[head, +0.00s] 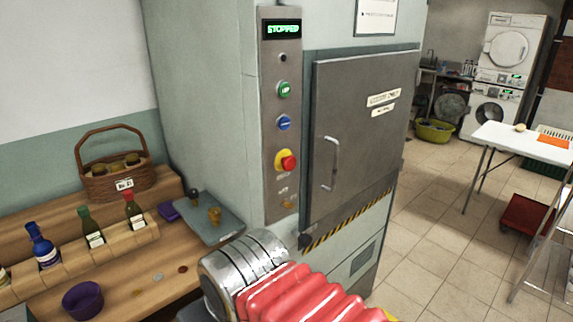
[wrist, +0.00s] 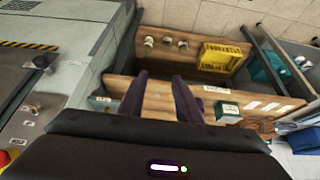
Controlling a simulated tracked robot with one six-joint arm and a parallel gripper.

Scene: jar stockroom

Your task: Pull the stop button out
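The stop button (head: 288,162) is a red mushroom knob on a yellow base, low on the grey control panel (head: 270,190) of the machine. A green button (head: 284,89) and a blue button (head: 284,123) sit above it, and the display (head: 282,29) at the top reads "STOPPED". In the wrist view a red and yellow piece at the lower left edge looks like the same stop button (wrist: 6,157), mostly cut off. My gripper (wrist: 159,88) shows there with its two dark fingers apart and nothing between them, well to the right of that piece. The head view does not show its fingers.
A closed grey door (head: 362,130) with a handle is right of the panel. At left a wooden bench (head: 150,285) holds bottles, a wicker basket (head: 112,180), a purple bowl (head: 83,299) and a grey scale-like plate (head: 208,217). Tiled floor is open at right, before a white table (head: 520,140).

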